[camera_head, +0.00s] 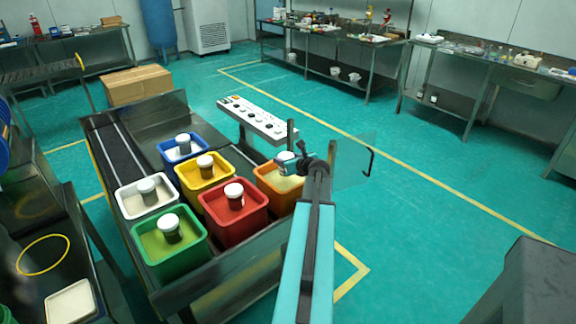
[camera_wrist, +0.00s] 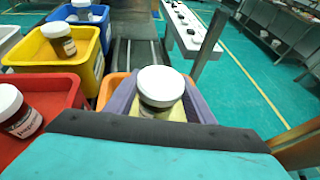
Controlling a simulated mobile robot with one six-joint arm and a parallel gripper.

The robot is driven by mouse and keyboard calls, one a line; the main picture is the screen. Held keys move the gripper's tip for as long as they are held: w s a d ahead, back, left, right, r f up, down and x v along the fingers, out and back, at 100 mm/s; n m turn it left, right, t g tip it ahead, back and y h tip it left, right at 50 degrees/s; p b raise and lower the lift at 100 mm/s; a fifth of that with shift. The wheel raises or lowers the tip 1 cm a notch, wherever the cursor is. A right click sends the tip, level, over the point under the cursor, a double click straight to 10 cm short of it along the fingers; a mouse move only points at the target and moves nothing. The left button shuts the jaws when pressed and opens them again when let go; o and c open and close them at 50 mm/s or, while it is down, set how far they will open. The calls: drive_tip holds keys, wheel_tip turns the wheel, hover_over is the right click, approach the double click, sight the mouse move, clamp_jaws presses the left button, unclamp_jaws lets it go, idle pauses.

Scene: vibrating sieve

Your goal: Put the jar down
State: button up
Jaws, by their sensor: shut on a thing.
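The jar (camera_wrist: 160,92) has a white lid and shows in the middle of the wrist view, just beyond the dark edge of my wrist. Purple sides with a pale yellow area show around it; I cannot tell if it touches the bottom there. In the head view, my gripper (camera_head: 296,163) is over the orange bin (camera_head: 268,190) at the right end of the bins, shut on the jar. The jar's lid (camera_head: 285,156) shows beside the gripper. The jar's lower part is hidden, and the fingertips are hard to make out.
Blue (camera_head: 165,158), yellow (camera_head: 190,186), white (camera_head: 128,207), red (camera_head: 222,224) and green (camera_head: 150,258) bins each hold a white-lidded jar. A white control panel (camera_head: 257,119) stands behind the orange bin. Open floor lies to the right.

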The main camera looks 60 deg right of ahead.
drive_tip(key=shift+f, duration=1.85)
drive_tip(key=shift+f, duration=0.1)
drive_tip(key=o, duration=1.1)
drive_tip(key=shift+b+v, duration=0.7)
drive_tip(key=shift+v, duration=5.35)
drive_tip(key=shift+w+r, duration=0.1)
drive_tip(key=shift+r, duration=0.15)
